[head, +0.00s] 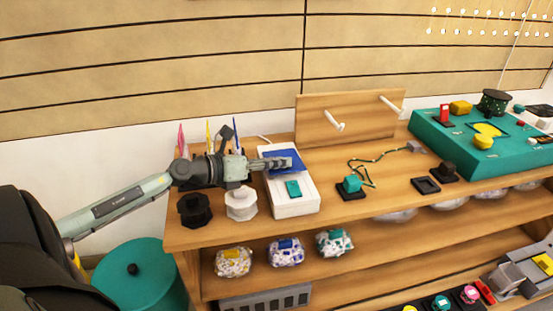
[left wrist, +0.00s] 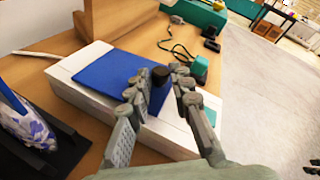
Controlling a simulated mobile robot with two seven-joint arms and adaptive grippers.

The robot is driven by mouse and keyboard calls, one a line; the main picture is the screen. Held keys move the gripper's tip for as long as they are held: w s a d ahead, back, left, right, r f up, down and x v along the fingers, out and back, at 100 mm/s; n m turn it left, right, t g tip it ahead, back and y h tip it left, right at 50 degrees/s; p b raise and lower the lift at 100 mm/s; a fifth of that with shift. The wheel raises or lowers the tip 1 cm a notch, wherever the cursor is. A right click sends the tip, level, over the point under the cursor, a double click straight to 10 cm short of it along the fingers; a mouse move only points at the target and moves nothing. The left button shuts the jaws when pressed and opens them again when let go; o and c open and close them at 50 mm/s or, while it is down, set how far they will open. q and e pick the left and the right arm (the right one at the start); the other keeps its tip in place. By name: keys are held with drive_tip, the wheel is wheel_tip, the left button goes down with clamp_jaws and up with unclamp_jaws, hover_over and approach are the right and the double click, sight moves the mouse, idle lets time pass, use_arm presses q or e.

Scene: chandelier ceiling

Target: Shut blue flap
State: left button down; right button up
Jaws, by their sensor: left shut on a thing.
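The blue flap (head: 283,156) lies on the back part of a white box (head: 291,207) on the wooden bench. In the left wrist view the blue flap (left wrist: 107,76) looks low over the box, with a dark knob (left wrist: 160,75) at its edge. My left gripper (head: 287,163) reaches in from the left over the flap. In the left wrist view its fingers (left wrist: 162,84) are on either side of the knob, shut on this part of the flap. I cannot tell whether the flap is fully flat. My right gripper is not in view.
A teal pad (head: 293,189) is on the front of the white box. Black (head: 195,208) and white (head: 241,203) spools stand to its left. A teal block (head: 352,184) on a dark base and a cord lie to its right. A pegged board (head: 350,117) stands behind.

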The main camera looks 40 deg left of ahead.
use_arm(q)
drive_tip(key=shift+s+d+f, duration=0.15)
drive_tip(key=shift+d+f, duration=0.15)
drive_tip(key=shift+d, duration=0.05)
drive_tip(key=c, duration=1.6)
unclamp_jaws()
drive_tip(key=shift+o, duration=1)
drive_tip(key=shift+r, duration=0.1)
drive_tip(key=shift+a, duration=0.1)
drive_tip(key=v, duration=1.2)
